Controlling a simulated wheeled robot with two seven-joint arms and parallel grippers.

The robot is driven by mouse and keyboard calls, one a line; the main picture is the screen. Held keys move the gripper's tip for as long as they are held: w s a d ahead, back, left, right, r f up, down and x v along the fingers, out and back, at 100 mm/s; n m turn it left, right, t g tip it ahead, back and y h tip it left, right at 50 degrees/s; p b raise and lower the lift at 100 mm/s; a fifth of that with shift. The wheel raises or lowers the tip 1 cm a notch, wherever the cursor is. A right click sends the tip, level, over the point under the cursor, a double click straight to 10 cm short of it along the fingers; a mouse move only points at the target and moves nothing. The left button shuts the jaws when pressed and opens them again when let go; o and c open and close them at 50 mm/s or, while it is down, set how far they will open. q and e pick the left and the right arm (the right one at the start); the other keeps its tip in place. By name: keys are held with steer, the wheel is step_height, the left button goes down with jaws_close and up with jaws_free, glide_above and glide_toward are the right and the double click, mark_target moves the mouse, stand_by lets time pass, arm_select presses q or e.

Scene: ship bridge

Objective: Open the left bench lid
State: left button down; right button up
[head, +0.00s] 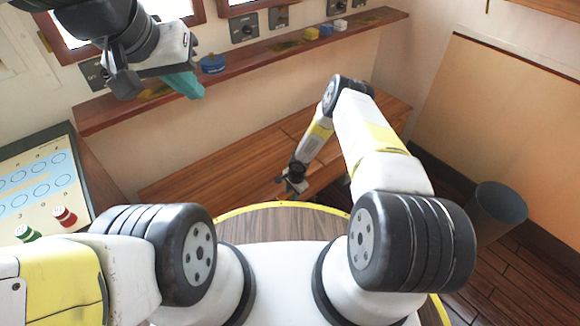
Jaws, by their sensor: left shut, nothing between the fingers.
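The wooden bench (235,160) runs along the back wall below the shelf. Its brown top lies flat and closed, with a seam across it; which part is the left lid I cannot tell. My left gripper (158,66) is at the upper left, raised in front of the shelf and well away from the bench top. It is shut and empty. A teal piece (184,84) shows beside it; I cannot tell whether they touch. My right gripper (291,184) is low over the bench's front edge, small and dark; contact and finger opening are unclear.
A narrow wooden shelf (262,62) holds a blue round item (213,64) and small yellow and white blocks. A game board (40,180) with red and green pieces lies at left. A dark bin (497,208) stands at right.

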steer(key=shift+f, duration=0.2)
steer(key=shift+c, duration=0.2)
jaws_close()
stand_by(1.2)
